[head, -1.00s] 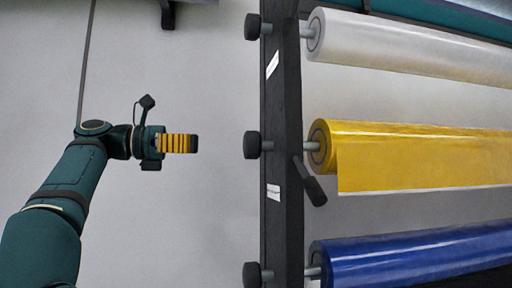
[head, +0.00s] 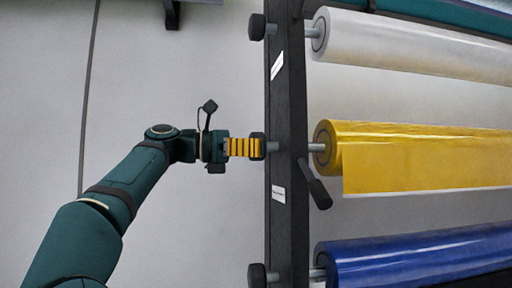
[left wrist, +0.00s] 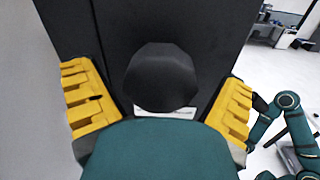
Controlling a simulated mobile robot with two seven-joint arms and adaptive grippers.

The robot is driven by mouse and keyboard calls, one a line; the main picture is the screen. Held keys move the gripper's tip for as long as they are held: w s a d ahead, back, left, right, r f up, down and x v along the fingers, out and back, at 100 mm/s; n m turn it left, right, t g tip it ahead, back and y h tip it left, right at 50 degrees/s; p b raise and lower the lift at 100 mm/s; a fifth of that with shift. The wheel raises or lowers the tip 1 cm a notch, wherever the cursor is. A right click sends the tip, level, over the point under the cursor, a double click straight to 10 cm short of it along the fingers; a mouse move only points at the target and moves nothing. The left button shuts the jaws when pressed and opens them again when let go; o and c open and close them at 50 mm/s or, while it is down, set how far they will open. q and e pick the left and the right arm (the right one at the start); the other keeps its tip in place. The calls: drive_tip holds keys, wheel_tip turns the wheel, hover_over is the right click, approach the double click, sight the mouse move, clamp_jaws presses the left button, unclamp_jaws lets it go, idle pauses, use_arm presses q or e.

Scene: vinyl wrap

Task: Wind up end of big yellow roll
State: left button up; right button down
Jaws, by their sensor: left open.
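The big yellow roll (head: 420,160) sits on its rod at the middle height of the rack, with a loose flap of film hanging down along its front. Its dark end knob (left wrist: 162,78) is centred between the fingers in the left wrist view. In the head view my left gripper (head: 257,148) is level with this rod, its fingertips at the knob on the left side of the post. The left gripper is open, with yellow fingers on both sides of the knob; I cannot tell whether they touch it. My right gripper is not in view.
The black rack post (head: 285,110) stands just right of the gripper. A black lever (head: 315,184) sticks out from it. A white roll (head: 410,47) is above and a blue roll (head: 420,262) below.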

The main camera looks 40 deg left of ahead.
use_arm(q)
drive_tip(key=c, duration=1.2)
drive_tip(key=shift+m, duration=0.3)
drive_tip(key=m, duration=0.4)
drive_tip(key=shift+f+b, duration=0.1)
drive_tip(key=shift+b, duration=0.25)
drive_tip(key=m, duration=1.1)
drive_tip(key=shift+m+h+b, duration=0.3)
drive_tip(key=shift+h+b, duration=0.05)
drive_tip(key=shift+h, duration=0.05)
drive_tip(key=m, duration=0.5)
